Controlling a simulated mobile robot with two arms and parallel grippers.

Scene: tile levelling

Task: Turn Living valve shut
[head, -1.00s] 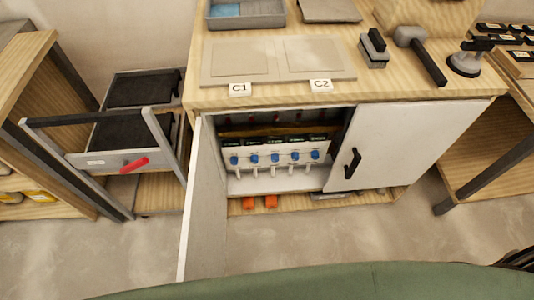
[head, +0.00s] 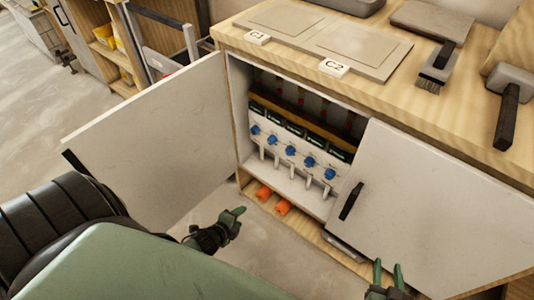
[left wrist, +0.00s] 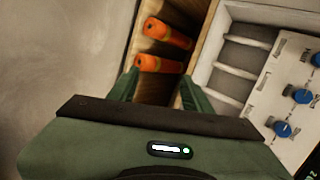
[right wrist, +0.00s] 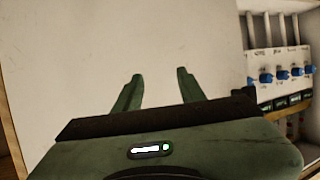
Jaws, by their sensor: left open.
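A row of several blue valve knobs (head: 290,150) sits on a white manifold inside the open cabinet (head: 233,105). Dark labels (head: 308,136) lie above them, too small to read, so I cannot tell which valve is Living. The knobs also show at the right of the left wrist view (left wrist: 283,129) and the right wrist view (right wrist: 266,77). My left gripper (head: 240,211) is open and empty, in front of and below the cabinet opening, apart from the knobs. My right gripper (head: 388,268) is open and empty, in front of the closed right door.
The left door (head: 160,140) stands wide open. The right door (head: 430,215) with a black handle (head: 351,201) is closed. Two orange objects (head: 273,200) lie on the low shelf.

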